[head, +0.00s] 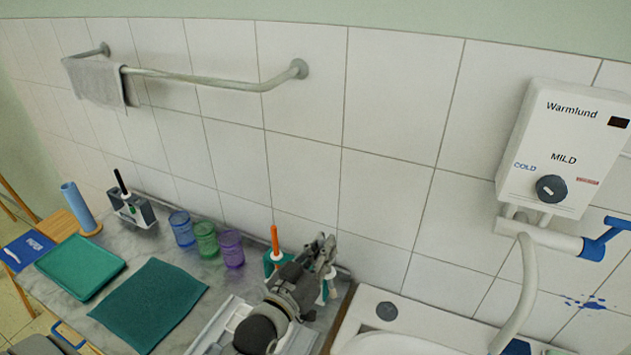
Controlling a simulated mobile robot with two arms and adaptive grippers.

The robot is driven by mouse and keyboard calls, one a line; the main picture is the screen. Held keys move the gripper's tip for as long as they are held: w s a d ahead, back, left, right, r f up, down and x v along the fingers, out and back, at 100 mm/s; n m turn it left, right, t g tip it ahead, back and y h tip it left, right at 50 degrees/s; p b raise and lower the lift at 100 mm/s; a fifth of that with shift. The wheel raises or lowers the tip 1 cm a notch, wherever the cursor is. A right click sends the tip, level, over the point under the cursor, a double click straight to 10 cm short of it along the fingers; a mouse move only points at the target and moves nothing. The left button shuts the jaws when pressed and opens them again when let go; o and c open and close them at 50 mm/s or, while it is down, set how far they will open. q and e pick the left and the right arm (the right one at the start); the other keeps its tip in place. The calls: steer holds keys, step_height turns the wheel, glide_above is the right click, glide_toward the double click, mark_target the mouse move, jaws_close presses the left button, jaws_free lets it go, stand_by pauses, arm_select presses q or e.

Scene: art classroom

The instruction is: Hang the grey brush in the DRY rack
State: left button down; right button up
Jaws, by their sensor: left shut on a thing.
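My left gripper (322,252) reaches up from the bottom centre, close to the tiled wall. It is shut on a slim grey thing, which looks like the grey brush; gripper and arm hide most of it. A teal holder (271,266) with an upright orange-handled brush (275,241) stands just left of the gripper, partly behind it. A grey and white holder (142,213) with a black-handled brush (120,183) stands at the far left. No DRY label is readable, so I cannot tell which holder is the DRY rack. My right gripper is not in view.
Blue, green and purple jars (231,249) stand along the wall. A towel rail (215,82) crosses the wall. The sink (385,342) and water heater (563,147) are right.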

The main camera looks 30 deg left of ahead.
arm_select(q)
steer(key=w+a+r+m+y+p, duration=0.1)
steer(key=w+a+r+p, duration=0.25)
steer(key=w+r, duration=0.25)
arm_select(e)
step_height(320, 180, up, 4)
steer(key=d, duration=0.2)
arm_select(q)
steer(key=shift+s+a+f+b, duration=0.1)
steer(key=shift+a+f+b, duration=0.15)
steer(key=shift+f+b, duration=1.1)
steer(key=shift+a+f+b, duration=0.2)
steer(key=shift+f+b, duration=0.8)
steer(key=shift+b, duration=0.5)
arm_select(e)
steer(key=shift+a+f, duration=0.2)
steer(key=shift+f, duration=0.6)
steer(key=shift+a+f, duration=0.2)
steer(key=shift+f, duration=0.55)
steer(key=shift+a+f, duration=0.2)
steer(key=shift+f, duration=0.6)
arm_select(q)
steer(key=shift+p, duration=0.3)
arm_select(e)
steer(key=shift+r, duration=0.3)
